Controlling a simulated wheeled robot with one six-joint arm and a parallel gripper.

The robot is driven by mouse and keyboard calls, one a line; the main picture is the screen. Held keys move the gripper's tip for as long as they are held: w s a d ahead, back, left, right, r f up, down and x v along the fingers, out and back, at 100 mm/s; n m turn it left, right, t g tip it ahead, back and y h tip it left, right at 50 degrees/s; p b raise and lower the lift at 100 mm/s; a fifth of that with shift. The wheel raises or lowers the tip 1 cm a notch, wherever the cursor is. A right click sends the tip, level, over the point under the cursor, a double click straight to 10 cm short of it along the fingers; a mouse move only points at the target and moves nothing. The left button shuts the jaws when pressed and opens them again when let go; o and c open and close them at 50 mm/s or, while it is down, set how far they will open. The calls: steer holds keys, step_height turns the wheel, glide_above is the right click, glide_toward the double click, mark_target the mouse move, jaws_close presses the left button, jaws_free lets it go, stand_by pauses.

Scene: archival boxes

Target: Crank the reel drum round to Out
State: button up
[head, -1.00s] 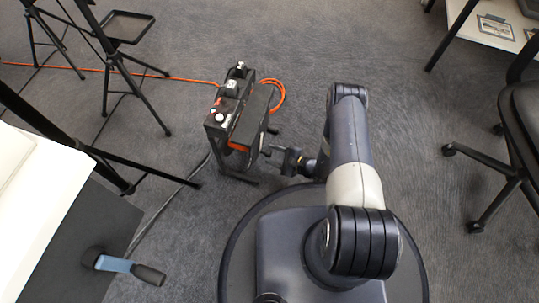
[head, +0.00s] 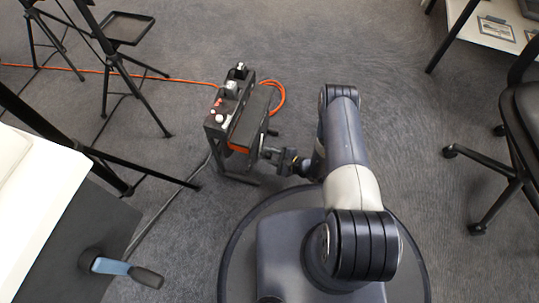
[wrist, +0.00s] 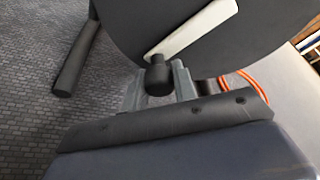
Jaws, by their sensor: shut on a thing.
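The reel drum (head: 253,118) stands on the floor in a dark frame, left of my arm in the head view. In the wrist view its dark round side (wrist: 120,20) fills the top. A pale crank arm (wrist: 195,30) runs across it down to a black knob (wrist: 157,77). My gripper (head: 270,154) is at the near lower side of the reel. In the wrist view its grey fingers (wrist: 160,84) stand on both sides of the knob, shut on it. No Out mark can be read.
An orange cable (head: 190,80) runs left from the reel across the floor. A chair (head: 515,165) is at the right. Carpet between is clear.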

jaws_close()
steer(key=shift+f, duration=0.1)
